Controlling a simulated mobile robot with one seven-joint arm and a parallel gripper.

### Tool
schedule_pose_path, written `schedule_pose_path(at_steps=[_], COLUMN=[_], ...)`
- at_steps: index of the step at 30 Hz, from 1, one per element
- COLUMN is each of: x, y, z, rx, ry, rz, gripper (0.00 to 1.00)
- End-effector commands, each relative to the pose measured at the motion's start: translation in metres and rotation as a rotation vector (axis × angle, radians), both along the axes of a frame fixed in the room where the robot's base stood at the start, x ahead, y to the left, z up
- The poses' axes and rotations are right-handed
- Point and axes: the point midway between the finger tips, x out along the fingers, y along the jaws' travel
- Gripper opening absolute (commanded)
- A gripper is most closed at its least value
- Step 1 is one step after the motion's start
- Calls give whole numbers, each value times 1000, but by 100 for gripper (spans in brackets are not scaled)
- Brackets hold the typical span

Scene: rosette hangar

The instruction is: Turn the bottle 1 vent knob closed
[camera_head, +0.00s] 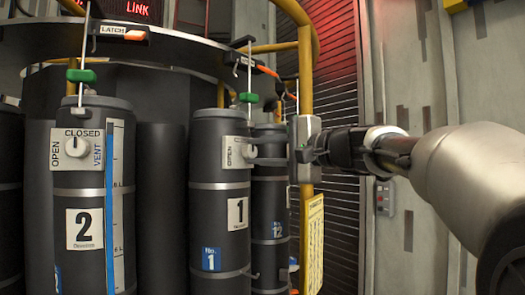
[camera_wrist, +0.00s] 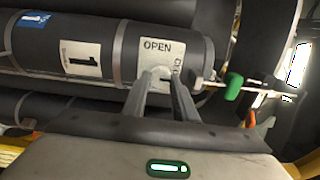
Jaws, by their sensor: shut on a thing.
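Bottle 1 (camera_head: 218,208) is a dark upright cylinder with a "1" label in the head view. It lies sideways across the top of the wrist view (camera_wrist: 115,45). Its vent knob (camera_head: 247,151) sits on a pale plate marked OPEN and CLOSED, near the bottle's top. In the wrist view the pale knob (camera_wrist: 161,72) shows between my fingertips, below the word OPEN. My gripper (camera_head: 258,160) reaches in from the right and is shut on the knob. The fingers (camera_wrist: 163,84) hide part of the plate, and I cannot read the knob's pointing direction.
Bottle 2 (camera_head: 84,215) stands to the left with its own knob (camera_head: 76,147). A green tag (camera_head: 249,97) hangs on a rod above bottle 1, showing also in the wrist view (camera_wrist: 234,86). A yellow post (camera_head: 306,75) stands close beside my gripper.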

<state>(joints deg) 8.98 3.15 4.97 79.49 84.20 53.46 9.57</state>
Motion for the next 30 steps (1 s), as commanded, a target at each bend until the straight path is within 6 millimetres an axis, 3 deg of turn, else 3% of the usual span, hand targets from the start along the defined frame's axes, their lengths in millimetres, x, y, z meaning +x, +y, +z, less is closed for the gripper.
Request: schedule_pose_path(at_steps=[13, 14, 17, 26, 30], x=[0, 0, 0, 0, -8], y=[0, 0, 0, -1, -10], z=[0, 0, 0, 0, -1], rx=[8, 8, 7, 6, 5], ry=[8, 8, 8, 7, 6], rz=[-1, -1, -1, -1, -3], gripper=[4, 29, 45, 45, 45])
